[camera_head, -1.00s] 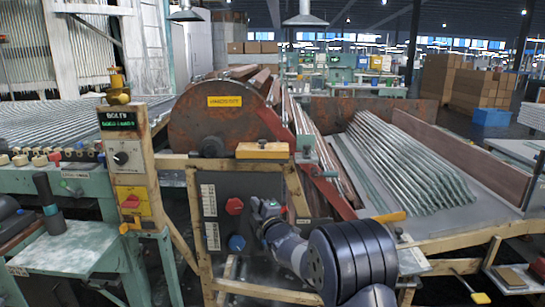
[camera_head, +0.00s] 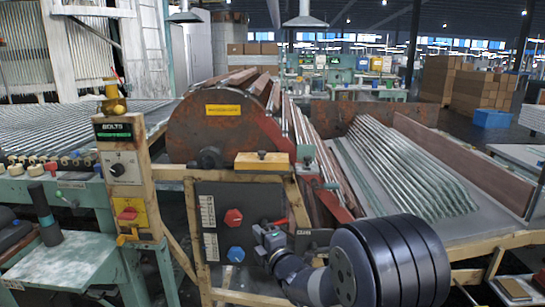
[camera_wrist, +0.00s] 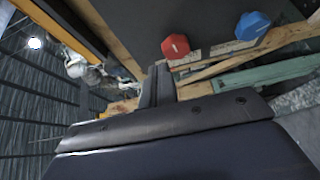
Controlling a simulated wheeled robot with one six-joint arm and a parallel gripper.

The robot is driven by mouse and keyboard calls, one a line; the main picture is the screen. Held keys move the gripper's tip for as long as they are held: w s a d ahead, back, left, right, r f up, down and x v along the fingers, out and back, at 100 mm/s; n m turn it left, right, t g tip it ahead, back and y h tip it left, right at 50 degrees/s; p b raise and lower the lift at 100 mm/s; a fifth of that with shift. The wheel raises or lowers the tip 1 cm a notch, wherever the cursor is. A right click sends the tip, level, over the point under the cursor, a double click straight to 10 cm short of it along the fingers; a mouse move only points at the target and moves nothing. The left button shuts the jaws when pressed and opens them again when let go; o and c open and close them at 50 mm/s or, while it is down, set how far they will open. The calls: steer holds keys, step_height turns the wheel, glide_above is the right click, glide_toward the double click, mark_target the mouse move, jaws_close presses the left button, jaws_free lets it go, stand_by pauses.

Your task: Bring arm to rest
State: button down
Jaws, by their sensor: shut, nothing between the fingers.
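My gripper (camera_head: 268,240) is in front of the dark control panel (camera_head: 216,205), to the right of its red knob (camera_head: 233,217) and blue knob (camera_head: 236,254). In the wrist view my gripper's fingers (camera_wrist: 157,84) are together with nothing between them. There the red knob (camera_wrist: 175,47) and the blue knob (camera_wrist: 252,26) lie beyond the fingertips, apart from them. My dark ringed arm joint covers part of the bench at lower right in the head view.
A rusty drum (camera_head: 195,135) stands above the panel. A wooden post with a yellow switch box (camera_head: 130,213) is at left. Glass tubes (camera_head: 405,165) lie on the table at right. A wooden frame (camera_head: 190,240) surrounds the panel.

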steer(key=shift+s+d, duration=0.2)
steer(key=shift+s, duration=0.2)
steer(key=shift+d, duration=0.1)
